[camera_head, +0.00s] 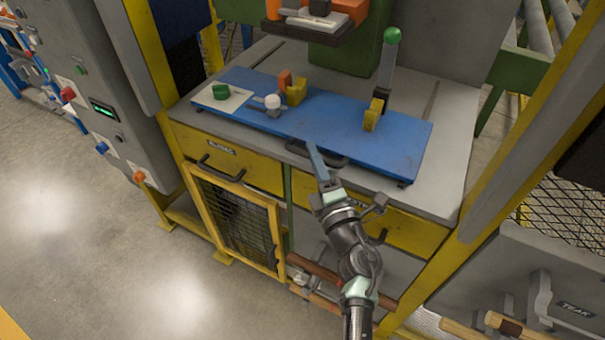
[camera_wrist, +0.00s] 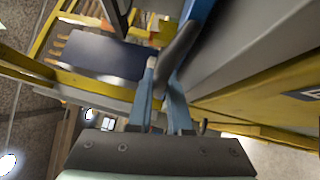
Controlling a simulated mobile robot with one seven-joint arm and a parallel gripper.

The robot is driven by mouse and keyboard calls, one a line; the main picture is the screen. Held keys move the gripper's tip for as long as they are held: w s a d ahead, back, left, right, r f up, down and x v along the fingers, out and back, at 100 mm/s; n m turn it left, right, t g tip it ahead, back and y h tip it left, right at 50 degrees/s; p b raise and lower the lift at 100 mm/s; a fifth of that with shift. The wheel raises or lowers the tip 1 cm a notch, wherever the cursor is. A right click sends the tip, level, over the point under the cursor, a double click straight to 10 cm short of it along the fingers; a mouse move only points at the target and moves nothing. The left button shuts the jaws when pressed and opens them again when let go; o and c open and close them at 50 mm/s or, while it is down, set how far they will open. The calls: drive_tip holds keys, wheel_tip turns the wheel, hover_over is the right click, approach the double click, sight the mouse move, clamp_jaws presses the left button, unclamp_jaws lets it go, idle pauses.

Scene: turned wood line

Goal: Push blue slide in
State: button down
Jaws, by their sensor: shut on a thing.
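The blue slide (camera_head: 345,148) is a wide flat board on the grey machine bed, with its long front edge close to the bed's front. A dark bar handle (camera_head: 332,158) is on that front edge. My gripper (camera_head: 313,152) reaches up from below and its fingers are at the handle. In the wrist view the blue fingers (camera_wrist: 166,88) are closed around the dark handle (camera_wrist: 180,48), and a strip of the slide's blue (camera_wrist: 202,9) shows above. My fingers hide part of the handle in the head view.
Behind stands a lever with a green knob (camera_head: 392,35). Yellow drawers (camera_head: 260,168) lie below the bed. A grey control cabinet (camera_head: 100,90) is at left.

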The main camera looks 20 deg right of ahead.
drive_tip(key=shift+w+d, duration=0.6)
drive_tip(key=shift+d, duration=0.15)
drive_tip(key=c, duration=0.8)
unclamp_jaws()
drive_tip(key=shift+s, duration=0.1)
drive_tip(key=shift+c, duration=0.2)
drive_tip(key=shift+a+f, duration=0.1)
drive_tip(key=shift+f, duration=0.1)
